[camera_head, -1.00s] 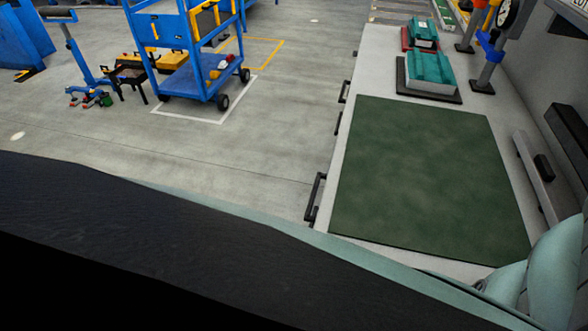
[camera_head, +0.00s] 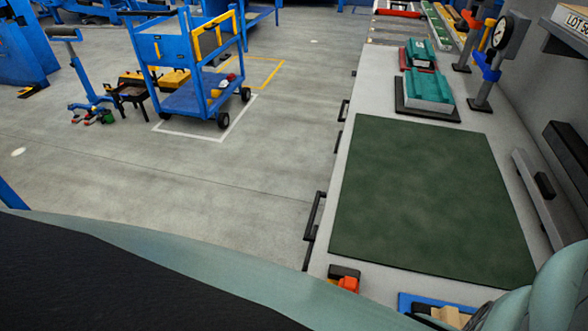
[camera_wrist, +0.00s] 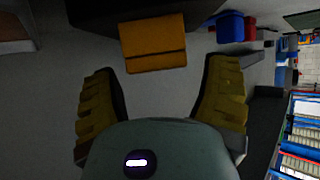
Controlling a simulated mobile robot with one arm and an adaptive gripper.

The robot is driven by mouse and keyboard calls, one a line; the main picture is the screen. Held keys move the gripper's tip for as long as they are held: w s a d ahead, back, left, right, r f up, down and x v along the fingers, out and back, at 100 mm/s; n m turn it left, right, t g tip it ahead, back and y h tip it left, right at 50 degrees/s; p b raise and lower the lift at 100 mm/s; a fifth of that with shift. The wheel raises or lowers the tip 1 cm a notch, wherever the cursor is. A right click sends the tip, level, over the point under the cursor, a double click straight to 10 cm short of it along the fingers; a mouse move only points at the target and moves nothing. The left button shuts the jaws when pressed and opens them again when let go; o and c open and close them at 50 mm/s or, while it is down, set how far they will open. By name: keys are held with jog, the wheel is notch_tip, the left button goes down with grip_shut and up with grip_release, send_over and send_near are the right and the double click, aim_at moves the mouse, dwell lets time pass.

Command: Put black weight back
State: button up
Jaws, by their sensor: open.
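I cannot pick out the black weight for certain. A small black block (camera_head: 544,186) sits on a grey bar along the right side of the bench in the head view, and it may or may not be the weight. In the wrist view my gripper (camera_wrist: 165,75) is open, with its two yellow ribbed fingers wide apart and nothing held between them. An orange block (camera_wrist: 153,45) shows beyond the fingertips, by a dark shape at the top. The gripper itself does not show in the head view.
The bench (camera_head: 375,95) carries a green mat (camera_head: 425,200), teal blocks (camera_head: 430,88) and a dial gauge stand (camera_head: 500,35). A blue tray (camera_head: 408,302) and a small orange-and-black item (camera_head: 347,280) lie near the front edge. A blue cart (camera_head: 190,95) stands on open floor.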

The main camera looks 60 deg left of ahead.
jog(key=v, duration=0.9)
jog(key=shift+s+b, duration=0.3)
jog(key=shift+b, duration=0.1)
jog(key=shift+r, duration=0.15)
